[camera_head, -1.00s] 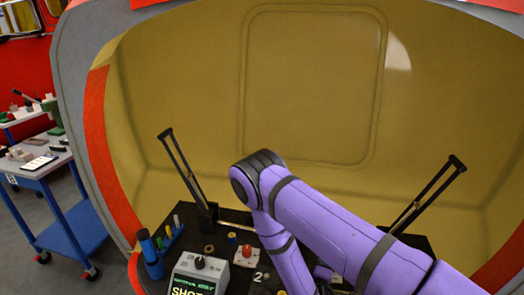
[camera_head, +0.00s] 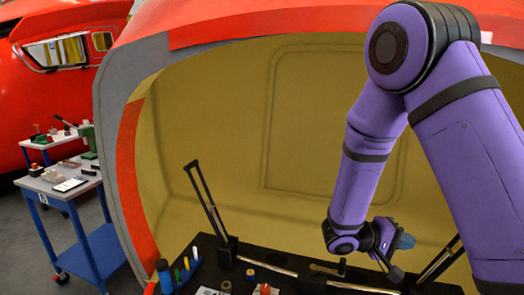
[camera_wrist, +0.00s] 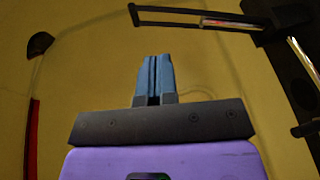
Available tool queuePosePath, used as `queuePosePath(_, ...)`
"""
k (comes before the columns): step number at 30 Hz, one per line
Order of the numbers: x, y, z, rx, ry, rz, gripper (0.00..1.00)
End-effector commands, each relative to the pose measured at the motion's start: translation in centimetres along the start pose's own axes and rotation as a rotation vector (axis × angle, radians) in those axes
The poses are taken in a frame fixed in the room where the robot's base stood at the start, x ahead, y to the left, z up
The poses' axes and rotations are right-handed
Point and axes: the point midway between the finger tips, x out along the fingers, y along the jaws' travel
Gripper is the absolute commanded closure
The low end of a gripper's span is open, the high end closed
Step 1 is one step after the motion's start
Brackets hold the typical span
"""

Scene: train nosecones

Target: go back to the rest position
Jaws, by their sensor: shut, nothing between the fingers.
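My gripper (camera_head: 404,241) is raised in front of the yellow inner wall of the nosecone, to the right above the black bench. In the wrist view its blue fingers (camera_wrist: 154,78) are pressed together with nothing between them. My purple arm is bent high at the elbow and covers the right part of the head view. The gripper appears clear of the wall and the bench.
The black bench (camera_head: 300,265) carries a tool caddy (camera_head: 180,272), a red-topped part (camera_head: 265,289) and several tools. Black upright brackets (camera_head: 207,205) rise from it. A blue trolley (camera_head: 62,190) stands left. The nosecone's red rim (camera_head: 129,165) surrounds the opening.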

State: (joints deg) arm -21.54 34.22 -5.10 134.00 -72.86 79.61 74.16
Motion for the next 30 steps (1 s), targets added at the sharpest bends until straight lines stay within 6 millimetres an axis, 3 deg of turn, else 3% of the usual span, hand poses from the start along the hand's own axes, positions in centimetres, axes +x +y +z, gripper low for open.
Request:
queuePosePath(6, 0.0, 4.6, 3.5, 0.024, -0.133, -0.196, 1.00)
queuePosePath(15, -0.9, 9.1, 8.5, 0.060, -0.218, -0.500, 1.00)
queuePosePath(30, -4.7, 14.8, 15.7, 0.187, -0.084, -1.001, 1.00)
